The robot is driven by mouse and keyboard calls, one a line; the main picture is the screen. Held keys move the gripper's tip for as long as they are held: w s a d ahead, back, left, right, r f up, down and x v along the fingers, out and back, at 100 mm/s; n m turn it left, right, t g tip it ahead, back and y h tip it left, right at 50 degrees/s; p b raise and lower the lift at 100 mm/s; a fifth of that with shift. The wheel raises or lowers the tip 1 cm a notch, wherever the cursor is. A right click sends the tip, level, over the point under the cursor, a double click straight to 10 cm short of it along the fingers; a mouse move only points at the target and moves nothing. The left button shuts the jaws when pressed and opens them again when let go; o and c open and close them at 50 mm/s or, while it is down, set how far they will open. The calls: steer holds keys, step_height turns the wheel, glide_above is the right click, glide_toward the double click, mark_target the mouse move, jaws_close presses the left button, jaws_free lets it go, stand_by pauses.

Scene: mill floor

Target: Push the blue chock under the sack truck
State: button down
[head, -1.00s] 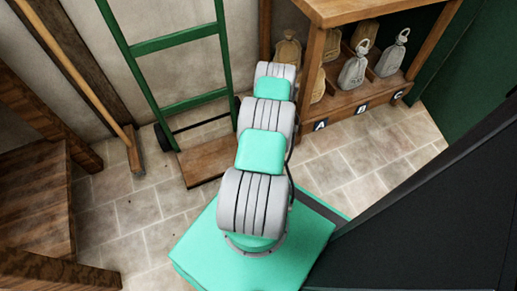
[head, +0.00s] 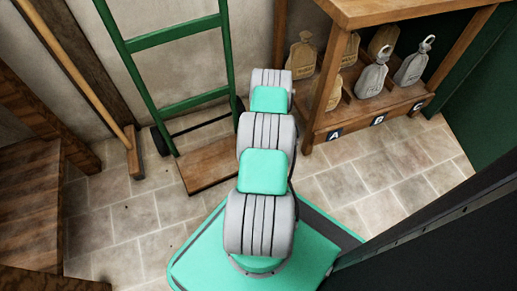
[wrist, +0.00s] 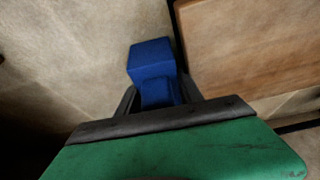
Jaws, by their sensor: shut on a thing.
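The blue chock (wrist: 151,60) is held between the fingers of my gripper (wrist: 159,88) in the wrist view. My gripper is shut on it. The chock is close to the left edge of a brown wooden board (wrist: 255,48); I cannot tell whether they touch. The sack truck (head: 177,38) stands against the wall in the head view, with a green ladder-like frame and a wooden foot plate (head: 210,165) near the floor. One dark wheel shows at its lower left. My arm hides the gripper and chock in the head view.
A wooden shelf (head: 400,14) with several sacks and letter tags stands at the right. Wooden steps (head: 35,190) are at far left. The tiled floor (head: 115,215) left of my base is clear.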

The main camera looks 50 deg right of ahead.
steer(key=shift+w+a+r, duration=0.1)
steer(key=shift+a+r, duration=0.1)
steer(key=shift+r, duration=0.05)
steer(key=shift+s+f, duration=0.2)
steer(key=shift+s, duration=0.1)
steer(key=shift+w+d+r, duration=0.1)
steer(key=shift+w+d, duration=0.55)
steer(key=shift+w, duration=0.3)
steer(key=shift+w+d, duration=0.6)
steer(key=shift+w, duration=0.35)
stand_by(1.9)
steer(key=c, duration=0.7)
jaws_free()
steer(key=shift+a, duration=0.1)
steer(key=shift+a, duration=0.2)
